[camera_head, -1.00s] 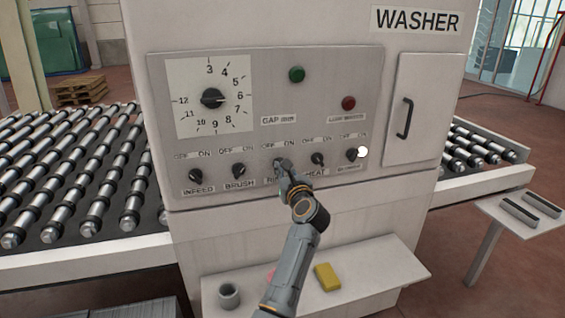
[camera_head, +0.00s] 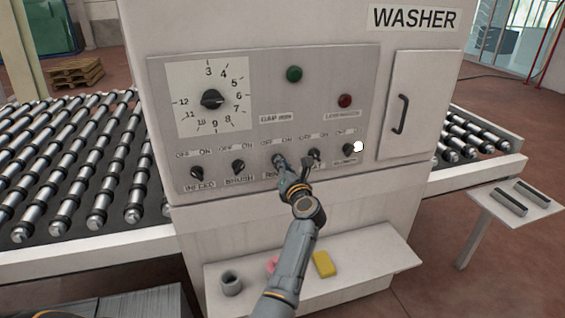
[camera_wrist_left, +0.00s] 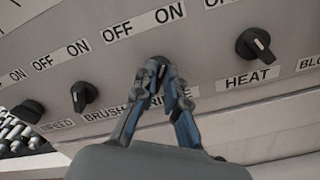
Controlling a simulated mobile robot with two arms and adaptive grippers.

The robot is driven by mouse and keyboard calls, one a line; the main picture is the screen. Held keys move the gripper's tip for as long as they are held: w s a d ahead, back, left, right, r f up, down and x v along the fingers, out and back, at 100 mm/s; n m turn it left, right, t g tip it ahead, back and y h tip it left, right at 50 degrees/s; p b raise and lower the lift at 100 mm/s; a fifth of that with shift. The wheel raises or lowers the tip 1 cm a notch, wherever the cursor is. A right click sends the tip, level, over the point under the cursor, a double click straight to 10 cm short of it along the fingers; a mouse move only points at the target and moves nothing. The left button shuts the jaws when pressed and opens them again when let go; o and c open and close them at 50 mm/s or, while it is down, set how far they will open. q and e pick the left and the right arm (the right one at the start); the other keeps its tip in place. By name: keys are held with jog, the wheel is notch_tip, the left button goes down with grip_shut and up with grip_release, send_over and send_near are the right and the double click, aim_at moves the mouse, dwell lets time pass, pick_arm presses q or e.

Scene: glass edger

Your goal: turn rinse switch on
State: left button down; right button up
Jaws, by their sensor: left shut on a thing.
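The rinse switch is a small black rotary knob (camera_wrist_left: 153,65) between OFF and ON marks, above a label partly hidden by my fingers. My left gripper (camera_head: 279,161) is at this knob on the washer's panel. In the left wrist view the two fingertips of my left gripper (camera_wrist_left: 160,68) are closed around the knob and cover most of it. I cannot tell which way its pointer faces. My right gripper is not in view.
Brush knob (camera_head: 238,167) and infeed knob (camera_head: 196,174) are left of the rinse switch; the heat knob (camera_head: 313,156) is close on its right. A shelf (camera_head: 385,254) below holds a yellow block (camera_head: 323,264) and a grey cup (camera_head: 231,283). Roller conveyors flank the washer.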

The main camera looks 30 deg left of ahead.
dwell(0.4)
pick_arm(q)
jog(key=c, duration=1.4)
grip_release()
notch_tip(320, 180, up, 10)
